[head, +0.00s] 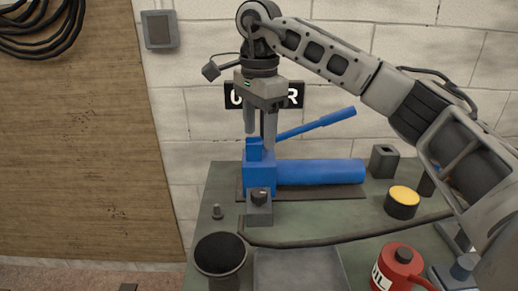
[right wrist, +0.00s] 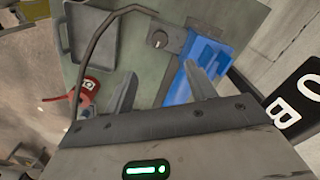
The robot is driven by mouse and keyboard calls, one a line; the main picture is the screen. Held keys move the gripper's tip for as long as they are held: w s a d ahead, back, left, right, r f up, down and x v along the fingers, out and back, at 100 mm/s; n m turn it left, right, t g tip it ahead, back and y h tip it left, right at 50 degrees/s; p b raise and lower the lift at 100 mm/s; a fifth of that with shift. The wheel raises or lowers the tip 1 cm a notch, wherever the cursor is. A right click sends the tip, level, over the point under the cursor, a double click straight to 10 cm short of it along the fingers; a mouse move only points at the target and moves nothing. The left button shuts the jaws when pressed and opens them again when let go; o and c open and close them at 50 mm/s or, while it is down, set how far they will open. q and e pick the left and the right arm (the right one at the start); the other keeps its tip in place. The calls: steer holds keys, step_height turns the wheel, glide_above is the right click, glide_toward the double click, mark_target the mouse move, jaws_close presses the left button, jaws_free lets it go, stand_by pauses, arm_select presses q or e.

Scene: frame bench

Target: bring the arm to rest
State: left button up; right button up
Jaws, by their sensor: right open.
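My right arm comes in from the right in the head view. Its gripper (head: 259,138) points down above a blue tool with a long handle (head: 315,172) on the bench. The two fingers are apart with nothing between them. In the right wrist view the fingers of the right gripper (right wrist: 162,85) are spread, with the bench top and part of the blue tool (right wrist: 185,85) beyond them. My left gripper is in neither view.
The green bench (head: 375,218) holds a grey block (head: 384,161), a yellow-topped round tin (head: 402,203), a red oil can (head: 398,268), a black-topped round item (head: 220,254) and a grey tray (head: 298,272). A block wall with a black lettered sign (head: 295,95) stands behind.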

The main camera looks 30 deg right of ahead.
steer(key=shift+r, duration=0.55)
